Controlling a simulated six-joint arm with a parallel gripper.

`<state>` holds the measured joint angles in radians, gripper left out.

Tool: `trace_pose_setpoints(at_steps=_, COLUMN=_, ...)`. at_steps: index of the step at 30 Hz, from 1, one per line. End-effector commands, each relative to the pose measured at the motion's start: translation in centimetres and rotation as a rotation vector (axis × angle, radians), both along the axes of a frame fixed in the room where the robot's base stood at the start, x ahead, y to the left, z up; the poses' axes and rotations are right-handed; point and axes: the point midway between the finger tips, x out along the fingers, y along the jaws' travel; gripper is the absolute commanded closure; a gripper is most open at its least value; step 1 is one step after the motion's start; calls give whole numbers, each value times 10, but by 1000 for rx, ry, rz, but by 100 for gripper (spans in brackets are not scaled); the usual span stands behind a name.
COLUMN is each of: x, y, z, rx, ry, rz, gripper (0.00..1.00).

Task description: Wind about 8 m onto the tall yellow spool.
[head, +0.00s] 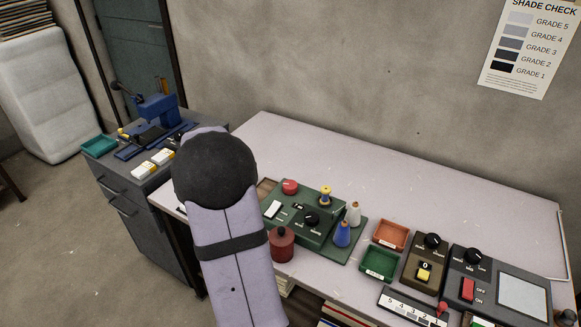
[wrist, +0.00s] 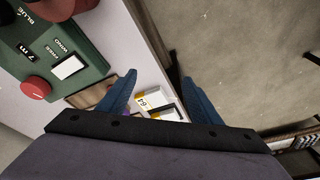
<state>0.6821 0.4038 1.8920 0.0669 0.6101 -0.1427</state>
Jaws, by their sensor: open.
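A green winding machine (head: 300,238) sits on the table with a red button (head: 290,186), a white rocker switch (head: 272,209) and a black dial (head: 311,219). In the wrist view, the machine's panel (wrist: 88,45) shows the red button (wrist: 36,88), the white switch (wrist: 67,67) and a display (wrist: 27,51) that seems to read 7 m. My gripper (wrist: 159,78) is open and empty, beside the panel near the table edge. In the head view my arm hides it.
White (head: 353,214) and blue (head: 342,234) cones and a dark red canister (head: 281,245) stand around the machine. Orange (head: 390,235) and green (head: 379,263) trays and control boxes (head: 425,262) lie to the right. A blue machine (head: 156,109) stands on the left cabinet. The table's back is clear.

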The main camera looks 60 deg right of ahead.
Motion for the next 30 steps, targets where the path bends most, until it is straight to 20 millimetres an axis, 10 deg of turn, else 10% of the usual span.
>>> trace_pose_setpoints(at_steps=6, x=-40, y=-152, z=37, rx=-64, ry=-63, rz=-241, gripper=41)
trace_pose_setpoints(at_steps=12, x=-81, y=-223, z=44, rx=-107, ry=-91, rz=-355, gripper=41)
trace_pose_setpoints(at_steps=30, x=-87, y=-246, z=22, rx=-118, ry=-96, rz=-381, gripper=41)
